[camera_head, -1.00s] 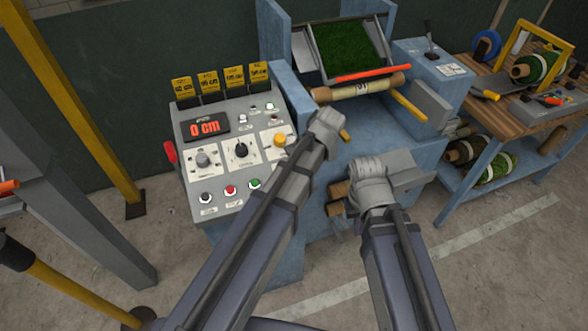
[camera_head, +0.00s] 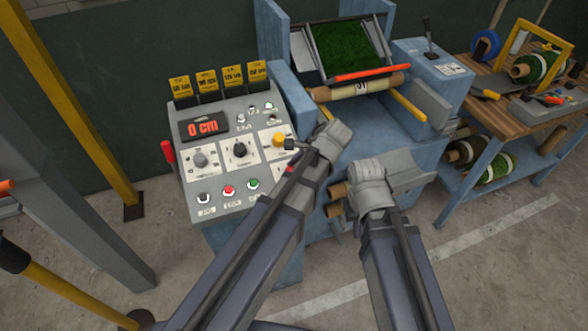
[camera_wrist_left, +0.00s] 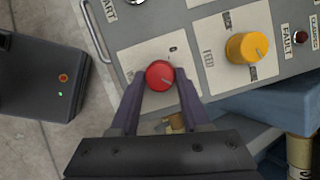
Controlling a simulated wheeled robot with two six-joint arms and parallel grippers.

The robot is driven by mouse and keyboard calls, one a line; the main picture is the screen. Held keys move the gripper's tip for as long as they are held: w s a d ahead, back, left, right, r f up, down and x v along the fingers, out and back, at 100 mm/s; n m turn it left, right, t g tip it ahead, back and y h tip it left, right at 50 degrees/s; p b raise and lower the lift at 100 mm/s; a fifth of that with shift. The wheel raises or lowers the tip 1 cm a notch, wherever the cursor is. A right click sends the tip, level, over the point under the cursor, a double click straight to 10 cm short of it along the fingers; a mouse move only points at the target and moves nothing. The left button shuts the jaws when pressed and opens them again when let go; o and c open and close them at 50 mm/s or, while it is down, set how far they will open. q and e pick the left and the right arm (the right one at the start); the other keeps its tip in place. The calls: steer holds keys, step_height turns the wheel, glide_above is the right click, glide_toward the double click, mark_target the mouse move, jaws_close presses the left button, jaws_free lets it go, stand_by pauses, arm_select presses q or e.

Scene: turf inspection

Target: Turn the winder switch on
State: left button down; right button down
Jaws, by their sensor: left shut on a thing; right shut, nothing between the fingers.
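The winder switch, a round red knob (camera_wrist_left: 160,75), sits on a pale label plate of the grey control panel in the left wrist view. A "0" mark shows just beyond it. My left gripper (camera_wrist_left: 160,83) has its two fingers on either side of the knob, shut on it. In the head view my left gripper (camera_head: 290,148) is over the panel's right side, and my arm hides part of that area. My right gripper (camera_head: 372,172) is shut and empty in front of the blue machine, its fingertips hard to make out.
The control panel (camera_head: 219,128) has a display (camera_head: 203,126) reading 0 cm. A yellow knob (camera_wrist_left: 248,47) is near my left fingers. A red lever (camera_head: 168,152) is on the panel's left side. A wooden bench (camera_head: 520,105) with turf rolls is at right.

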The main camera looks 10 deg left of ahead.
stand_by(0.3)
arm_select(q)
steer(key=shift+c, duration=1.9)
jaws_free()
steer(key=shift+r, duration=0.15)
arm_select(e)
steer(key=shift+r, duration=0.1)
